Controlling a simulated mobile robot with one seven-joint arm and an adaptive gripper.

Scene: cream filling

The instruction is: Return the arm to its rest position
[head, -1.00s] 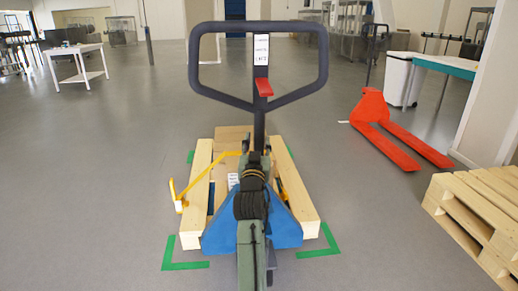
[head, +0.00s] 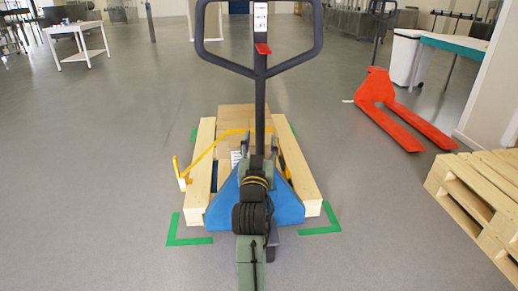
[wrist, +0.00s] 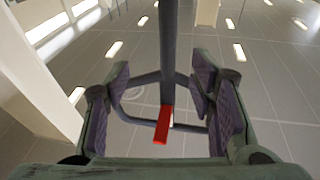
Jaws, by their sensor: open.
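My gripper (wrist: 160,78) is open in the wrist view, with two padded fingers spread apart and nothing held. The dark shaft of a pallet jack (wrist: 168,40) shows in line with the gap, with its red lever (wrist: 162,125) and loop handle. I cannot tell how close the shaft is to the fingers. In the head view my gripper (head: 258,147) points up in front of the shaft, at the end of my green and black arm. The jack's blue base (head: 287,208) is partly hidden behind my arm.
The jack stands at a wooden pallet (head: 199,190) carrying cardboard boxes (head: 236,118), within green floor marks (head: 188,241). A yellow bar (head: 205,153) crosses the pallet's left side. A red pallet jack (head: 385,105) and stacked pallets (head: 475,195) are at right.

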